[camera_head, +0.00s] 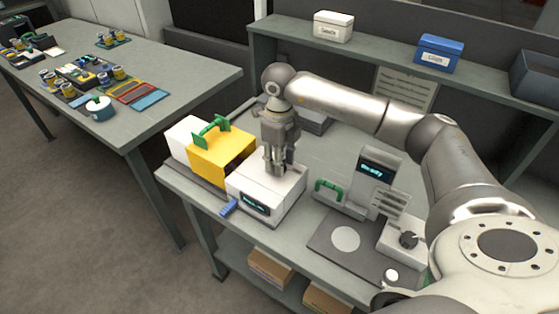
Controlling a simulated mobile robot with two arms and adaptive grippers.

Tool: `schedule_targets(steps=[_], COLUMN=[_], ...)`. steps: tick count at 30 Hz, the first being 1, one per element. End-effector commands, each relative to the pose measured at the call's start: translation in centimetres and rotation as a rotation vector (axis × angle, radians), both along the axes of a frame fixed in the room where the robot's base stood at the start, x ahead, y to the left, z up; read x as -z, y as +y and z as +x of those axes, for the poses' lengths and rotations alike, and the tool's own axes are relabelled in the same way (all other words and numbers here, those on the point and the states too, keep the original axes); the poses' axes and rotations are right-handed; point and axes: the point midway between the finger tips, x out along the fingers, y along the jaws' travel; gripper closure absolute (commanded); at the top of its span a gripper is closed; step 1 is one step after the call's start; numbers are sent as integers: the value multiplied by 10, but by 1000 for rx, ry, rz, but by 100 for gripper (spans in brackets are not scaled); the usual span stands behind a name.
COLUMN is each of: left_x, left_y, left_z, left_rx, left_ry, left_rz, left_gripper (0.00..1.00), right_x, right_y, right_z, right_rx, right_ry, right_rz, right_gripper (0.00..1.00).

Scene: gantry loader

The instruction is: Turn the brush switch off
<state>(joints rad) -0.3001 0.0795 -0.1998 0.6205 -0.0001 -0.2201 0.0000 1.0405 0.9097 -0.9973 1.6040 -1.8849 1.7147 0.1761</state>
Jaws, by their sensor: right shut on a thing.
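My right gripper (279,168) points straight down at the top of a white box-shaped device (283,197). The device has a small lit display on its front. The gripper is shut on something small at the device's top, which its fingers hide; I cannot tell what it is. I cannot make out a part clearly marked as the brush switch. A blue piece (229,207) sticks out at the device's front left corner. A yellow block (220,154) with a green handle stands just left of the device. My left gripper is not in view.
Right of the device stand a unit with a lit display (375,167), a green handle (328,189) and a black knob (408,239). A white box (333,26) and a blue box (439,53) sit on the shelf above. Another table (150,75) stands left across open floor.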

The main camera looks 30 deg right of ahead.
Motion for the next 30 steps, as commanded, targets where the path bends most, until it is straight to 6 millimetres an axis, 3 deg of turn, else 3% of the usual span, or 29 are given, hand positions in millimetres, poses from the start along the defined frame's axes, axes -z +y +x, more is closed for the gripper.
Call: schedule_targets(steps=[11,12,17,26,30], left_x=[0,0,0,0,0], left_y=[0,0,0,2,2], left_z=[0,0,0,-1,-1], left_rx=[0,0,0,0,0], left_ry=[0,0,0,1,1], left_rz=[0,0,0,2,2], left_gripper=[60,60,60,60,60], right_x=[-2,-2,-1,-1,-13], right_y=[0,0,0,0,0], right_z=[1,1,1,0,1], right_rx=[-6,-6,-5,-5,-5], right_ry=[-4,-4,-3,-1,-3], right_rz=[0,0,0,0,1], right_gripper=[90,64,45,45,45])
